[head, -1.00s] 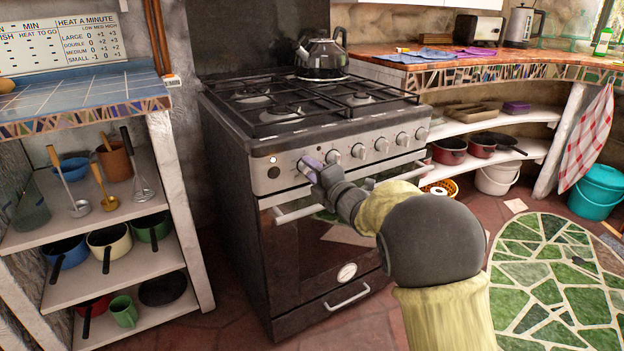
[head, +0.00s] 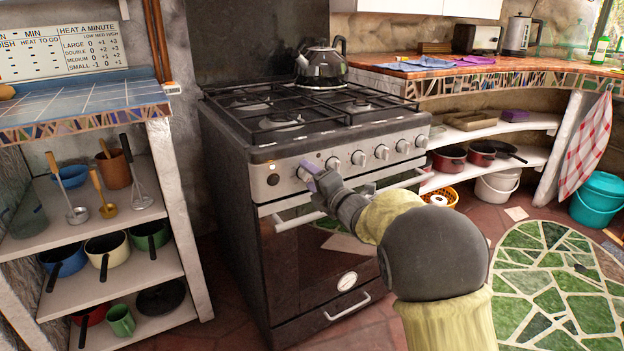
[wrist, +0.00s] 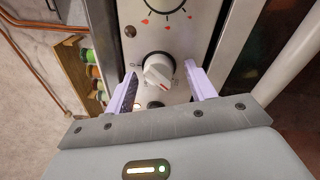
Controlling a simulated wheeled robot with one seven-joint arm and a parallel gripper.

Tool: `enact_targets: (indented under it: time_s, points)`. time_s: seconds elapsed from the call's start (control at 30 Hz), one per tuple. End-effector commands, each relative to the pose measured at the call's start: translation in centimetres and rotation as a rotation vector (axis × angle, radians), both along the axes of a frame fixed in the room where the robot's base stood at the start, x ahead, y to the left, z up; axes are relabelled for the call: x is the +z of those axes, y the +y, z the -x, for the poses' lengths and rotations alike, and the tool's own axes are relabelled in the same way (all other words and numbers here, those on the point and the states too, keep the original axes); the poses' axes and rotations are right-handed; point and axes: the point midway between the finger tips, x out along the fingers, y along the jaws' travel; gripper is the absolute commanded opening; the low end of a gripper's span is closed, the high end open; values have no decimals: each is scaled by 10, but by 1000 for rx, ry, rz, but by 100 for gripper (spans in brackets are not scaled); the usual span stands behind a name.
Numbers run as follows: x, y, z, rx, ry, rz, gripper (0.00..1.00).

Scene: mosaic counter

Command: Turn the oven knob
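The oven (head: 320,250) stands in the middle of the head view, with a row of several white knobs on its front panel (head: 268,172). My gripper (head: 307,170) is at the leftmost knob end of that panel. In the wrist view a white oven knob (wrist: 159,70) sits between the two lilac fingers of my gripper (wrist: 161,88). The fingers are spread, with a gap on each side of the knob, and do not appear to touch it. The knob's grip bar is tilted. In the head view my gripper hides most of this knob.
The oven handle (head: 290,222) runs just below my gripper. A kettle (head: 322,62) stands on the back of the hob. A shelf unit (head: 182,225) with pots is at the left. Floor beside the green stone mat (head: 545,290) is clear.

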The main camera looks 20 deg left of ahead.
Motion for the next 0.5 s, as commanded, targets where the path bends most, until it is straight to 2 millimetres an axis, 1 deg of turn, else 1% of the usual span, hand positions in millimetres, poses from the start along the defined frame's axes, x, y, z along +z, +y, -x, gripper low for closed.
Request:
enact_targets:
  time_s: [0.17,0.27,0.37,0.5]
  points:
    - [1,-1,1,-1,-1,-1,55]
    - [1,-6,4,-1,0,-2,55]
    - [1,-14,10,-1,1,-1,55]
    - [1,-30,22,-2,1,-1,55]
